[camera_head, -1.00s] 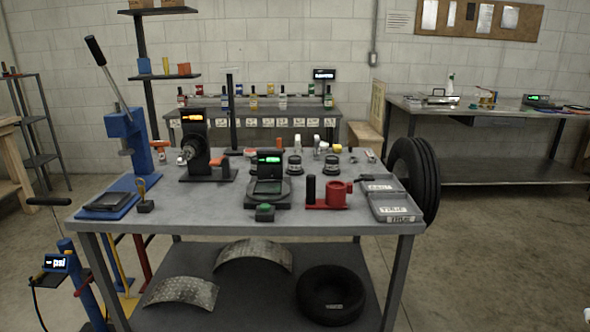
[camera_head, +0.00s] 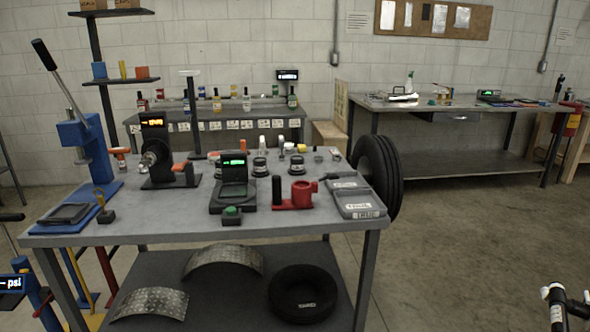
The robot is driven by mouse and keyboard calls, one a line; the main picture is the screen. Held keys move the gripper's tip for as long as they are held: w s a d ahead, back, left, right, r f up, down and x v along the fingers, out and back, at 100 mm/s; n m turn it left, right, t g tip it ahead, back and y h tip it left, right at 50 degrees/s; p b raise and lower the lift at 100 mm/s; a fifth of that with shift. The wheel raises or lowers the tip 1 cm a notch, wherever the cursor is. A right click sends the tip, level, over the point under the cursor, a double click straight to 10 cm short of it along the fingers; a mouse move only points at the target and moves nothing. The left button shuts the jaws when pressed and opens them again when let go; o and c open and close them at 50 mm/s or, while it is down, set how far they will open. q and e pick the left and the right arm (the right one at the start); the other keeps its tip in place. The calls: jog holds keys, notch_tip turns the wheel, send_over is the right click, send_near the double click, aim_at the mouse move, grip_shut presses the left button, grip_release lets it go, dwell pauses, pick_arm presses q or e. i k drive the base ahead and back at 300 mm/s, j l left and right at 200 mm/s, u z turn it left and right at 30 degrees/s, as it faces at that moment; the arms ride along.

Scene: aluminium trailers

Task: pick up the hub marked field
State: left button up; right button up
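Two dark round hubs with silver tops stand side by side near the back of the grey workbench (camera_head: 140,228): a left hub (camera_head: 259,168) and a right hub (camera_head: 297,166). Their markings are too small to read, so I cannot tell which is marked field. A black and white jointed part (camera_head: 565,308), perhaps of my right arm, shows at the bottom right corner, far from the hubs and cut off by the frame. Whether its fingers are open or shut is unclear. My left gripper is out of view.
A black display scale (camera_head: 234,185), a red fixture (camera_head: 300,194) and a grey case (camera_head: 358,203) stand in front of and beside the hubs. A blue press (camera_head: 85,150) is at left. A tire (camera_head: 377,175) stands behind the bench's right side. The floor at right is clear.

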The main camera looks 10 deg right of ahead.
aim_at(296, 168)
jog(key=j+z, duration=0.15)
jog(key=j, duration=0.7)
jog(key=j+z, duration=0.2)
jog(key=j, duration=0.6)
jog(key=k+j+z, duration=0.15)
jog(key=j, duration=0.65)
jog(key=i+l+u, duration=0.1)
jog(key=u, duration=0.25)
jog(key=l+u, duration=0.3)
jog(key=i+l+u, duration=0.1)
jog(key=u, duration=0.25)
jog(key=l+u, duration=0.35)
jog(key=l, duration=0.6)
